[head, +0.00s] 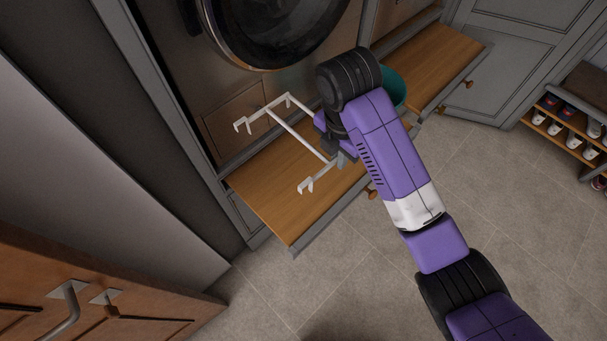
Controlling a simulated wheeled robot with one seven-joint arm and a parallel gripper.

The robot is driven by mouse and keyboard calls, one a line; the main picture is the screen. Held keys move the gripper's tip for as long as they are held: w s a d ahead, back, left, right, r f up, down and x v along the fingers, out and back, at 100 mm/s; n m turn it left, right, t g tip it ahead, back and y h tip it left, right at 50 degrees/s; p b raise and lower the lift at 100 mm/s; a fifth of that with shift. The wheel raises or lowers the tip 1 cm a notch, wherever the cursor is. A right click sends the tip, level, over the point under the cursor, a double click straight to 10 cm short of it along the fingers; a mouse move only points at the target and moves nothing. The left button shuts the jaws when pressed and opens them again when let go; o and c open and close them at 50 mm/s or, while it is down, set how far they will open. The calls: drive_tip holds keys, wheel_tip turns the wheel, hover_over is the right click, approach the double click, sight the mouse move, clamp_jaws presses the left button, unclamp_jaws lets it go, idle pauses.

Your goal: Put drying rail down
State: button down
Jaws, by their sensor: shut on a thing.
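The drying rail is a white frame (297,134) with hooked ends, in the middle of the head view. It shows over a pulled-out wooden shelf (280,205) below the round-doored machine. My gripper (338,158) is at the rail's right side and is shut on it. My purple arm and black wrist hide the rail's right part and the fingertips. I cannot tell whether the rail touches the shelf or hangs above it.
A teal bucket (393,88) is partly hidden behind my arm. Another pulled-out wooden shelf (440,62) is at the upper right. A shoe rack (570,130) stands at the far right. A wooden door (90,290) is at lower left. The tiled floor (330,285) is clear.

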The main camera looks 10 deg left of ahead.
wheel_tip(320, 180, down, 15)
drive_tip(key=b, duration=0.7)
drive_tip(key=shift+w, duration=0.1)
drive_tip(key=shift+f, duration=2.4)
drive_tip(key=shift+f+b, duration=0.1)
drive_tip(key=shift+b, duration=0.2)
drive_tip(key=c, duration=1.6)
unclamp_jaws()
drive_tip(key=shift+o, duration=0.2)
wheel_tip(320, 180, up, 12)
drive_tip(key=s+p, duration=0.1)
drive_tip(key=shift+a, duration=0.3)
